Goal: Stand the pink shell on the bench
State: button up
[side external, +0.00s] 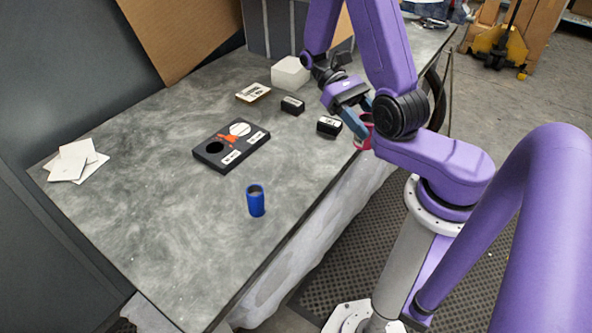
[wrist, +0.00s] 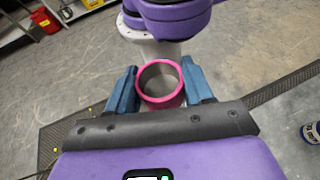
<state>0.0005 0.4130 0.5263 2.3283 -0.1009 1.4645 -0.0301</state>
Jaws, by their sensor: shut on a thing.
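The pink shell (wrist: 143,96) is a short hollow tube with a bright pink rim and a grey inside. In the wrist view it sits between the two blue fingers of my gripper (wrist: 160,84), its open end facing the camera. My gripper is shut on it. In the side view a small part of the shell (side external: 362,144) shows under my gripper (side external: 358,125), near the right edge of the grey bench (side external: 150,220); the arm hides much of it.
A blue cylinder (side external: 255,202) stands on the bench front. Two small black boxes (side external: 292,105) (side external: 329,126), a white block (side external: 290,74) and a labelled piece (side external: 253,92) lie behind. White sheets (side external: 78,160) lie left. The front left is clear.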

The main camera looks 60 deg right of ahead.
jog(key=m+y, duration=0.1)
jog(key=a+m+t+y, duration=0.1)
jog(key=y, duration=0.1)
jog(key=m+t+y, duration=0.1)
jog(key=m, duration=0.1)
jog(key=shift+w+a, duration=0.1)
jog(key=shift+a, duration=0.2)
jog(key=shift+s+a+r+m+t+y, duration=0.15)
jog(key=shift+a+r+m+t+y, duration=0.5)
jog(key=shift+m+t, duration=1.9)
jog(key=shift+s+a+r+m+t+y, duration=0.1)
jog(key=shift+a+r+m+t+y, duration=0.2)
jog(key=shift+a+m+t+y, duration=1.5)
jog(key=shift+s+a+r+m+t+h, duration=0.15)
jog(key=shift+r+m+t, duration=0.35)
jog(key=shift+m+t, duration=2.85)
jog(key=shift+n+t, duration=0.3)
jog(key=w+f, duration=0.3)
jog(key=w, duration=0.1)
jog(key=w+f, duration=0.3)
jog(key=w, duration=0.2)
jog(key=w+f, duration=0.3)
jog(key=w, duration=0.1)
jog(key=shift+w+a+f, duration=0.3)
jog(key=shift+f, duration=0.05)
jog(key=shift+w+f, duration=0.15)
jog(key=shift+f, duration=1.5)
jog(key=shift+f, duration=0.1)
